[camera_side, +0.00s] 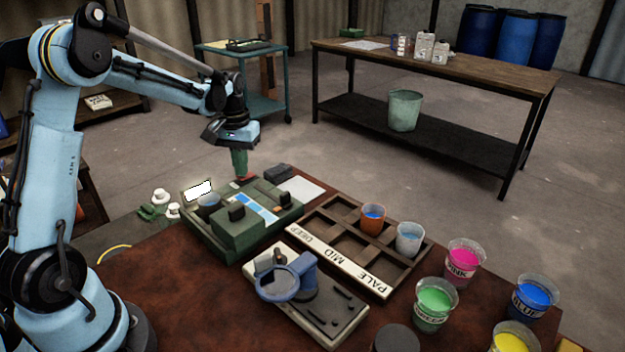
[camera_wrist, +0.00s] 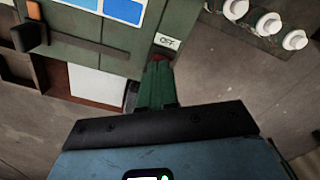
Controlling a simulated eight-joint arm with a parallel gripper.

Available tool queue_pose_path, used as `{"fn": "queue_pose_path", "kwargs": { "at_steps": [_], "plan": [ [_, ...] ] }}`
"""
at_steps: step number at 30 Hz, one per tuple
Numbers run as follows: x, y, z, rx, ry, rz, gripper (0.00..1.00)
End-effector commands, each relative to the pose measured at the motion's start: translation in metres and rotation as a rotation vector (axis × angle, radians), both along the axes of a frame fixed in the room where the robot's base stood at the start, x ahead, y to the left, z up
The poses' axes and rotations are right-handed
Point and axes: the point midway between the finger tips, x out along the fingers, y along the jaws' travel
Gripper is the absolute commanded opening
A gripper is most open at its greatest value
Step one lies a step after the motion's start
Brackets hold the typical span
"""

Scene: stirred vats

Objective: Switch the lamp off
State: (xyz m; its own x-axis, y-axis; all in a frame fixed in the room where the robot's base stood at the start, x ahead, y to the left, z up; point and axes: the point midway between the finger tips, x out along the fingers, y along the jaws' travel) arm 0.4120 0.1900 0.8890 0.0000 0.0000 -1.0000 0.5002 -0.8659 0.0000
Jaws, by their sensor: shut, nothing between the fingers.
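A green bench device (camera_side: 235,235) stands at the table's back left. A white panel (camera_side: 198,190) at its left end glows brightly, and blue and white windows (camera_side: 256,208) show on its top. The wrist view shows a label reading OFF (camera_wrist: 167,41) at the device's edge, with a red part (camera_wrist: 160,58) beside it. My gripper (camera_side: 241,173) points down at the device's far side, its green fingers shut and empty. In the wrist view the fingertips (camera_wrist: 158,66) are right at the red part and partly cover it; I cannot tell whether they touch.
A compartment rack (camera_side: 340,260) holds an orange cup (camera_side: 373,218) and a clear cup (camera_side: 409,238). A stand with a blue ring (camera_side: 290,282) is in front. Dye cups, including pink (camera_side: 464,262) and green (camera_side: 434,302), stand at right. White knobs (camera_wrist: 268,23) are beside the device.

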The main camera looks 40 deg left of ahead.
Motion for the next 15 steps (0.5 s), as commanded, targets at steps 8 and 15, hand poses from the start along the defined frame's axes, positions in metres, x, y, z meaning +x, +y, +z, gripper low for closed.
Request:
{"fn": "queue_pose_path", "kwargs": {
  "at_steps": [8, 15],
  "plan": [
    [0.0, 0.0, -0.0038, 0.0, 0.0, 0.0, 0.0],
    [-0.0001, -0.0001, -0.0059, 0.0, 0.0, 0.0, 0.0]
  ]
}}
